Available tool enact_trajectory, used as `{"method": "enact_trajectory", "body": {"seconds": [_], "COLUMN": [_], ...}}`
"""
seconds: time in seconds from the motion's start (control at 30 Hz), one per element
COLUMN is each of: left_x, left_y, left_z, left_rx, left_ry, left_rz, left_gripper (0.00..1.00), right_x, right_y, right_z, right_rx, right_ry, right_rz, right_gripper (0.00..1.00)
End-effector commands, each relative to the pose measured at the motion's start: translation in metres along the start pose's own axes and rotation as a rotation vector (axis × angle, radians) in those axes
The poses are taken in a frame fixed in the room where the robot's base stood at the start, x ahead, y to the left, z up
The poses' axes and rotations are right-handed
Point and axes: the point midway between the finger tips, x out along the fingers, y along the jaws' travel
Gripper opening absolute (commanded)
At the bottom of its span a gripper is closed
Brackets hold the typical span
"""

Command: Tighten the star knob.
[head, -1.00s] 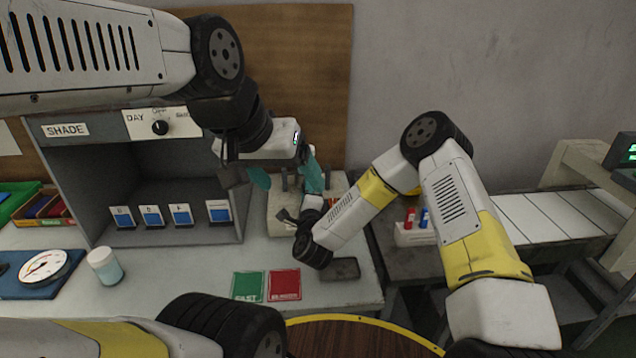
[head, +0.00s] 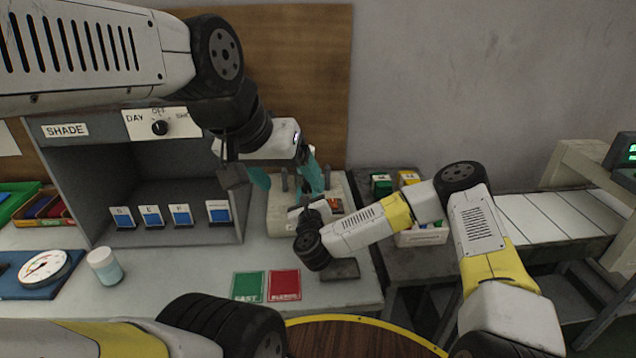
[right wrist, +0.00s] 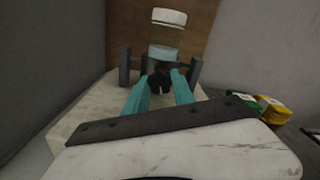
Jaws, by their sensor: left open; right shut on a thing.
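The star knob (right wrist: 159,82) is dark and sits between two upright dark posts on a pale machine base. The machine base (head: 279,222) shows on the bench in the head view, where my right wrist hides the knob. My right gripper (right wrist: 161,85) has its teal fingers shut on the star knob, in the right wrist view. My left gripper (head: 287,180) is open and empty, its teal fingers spread above the machine in the head view.
The grey shade cabinet (head: 80,190) stands left of the machine.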

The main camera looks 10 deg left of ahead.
Motion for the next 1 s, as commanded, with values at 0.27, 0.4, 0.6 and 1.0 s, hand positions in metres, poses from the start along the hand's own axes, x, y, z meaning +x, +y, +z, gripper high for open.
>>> {"method": "enact_trajectory", "body": {"seconds": [0.27, 0.4, 0.6, 1.0], "left_x": [0.0, 0.0, 0.0, 0.0], "left_y": [0.0, 0.0, 0.0, 0.0], "left_z": [0.0, 0.0, 0.0, 0.0], "left_rx": [0.0, 0.0, 0.0, 0.0], "left_ry": [0.0, 0.0, 0.0, 0.0], "left_rz": [0.0, 0.0, 0.0, 0.0], "left_gripper": [0.78, 0.78, 0.78, 0.78], "right_x": [-0.0009, -0.0009, -0.0009, -0.0008], "right_y": [0.0008, 0.0008, 0.0008, 0.0008], "right_z": [-0.001, -0.0007, -0.0006, -0.0006], "right_rx": [0.136, 0.169, 0.187, 0.186], "right_ry": [0.002, 0.001, 0.001, 0.001], "right_rz": [0.003, 0.003, 0.003, 0.003], "right_gripper": [0.0, 0.0, 0.0, 0.46]}}
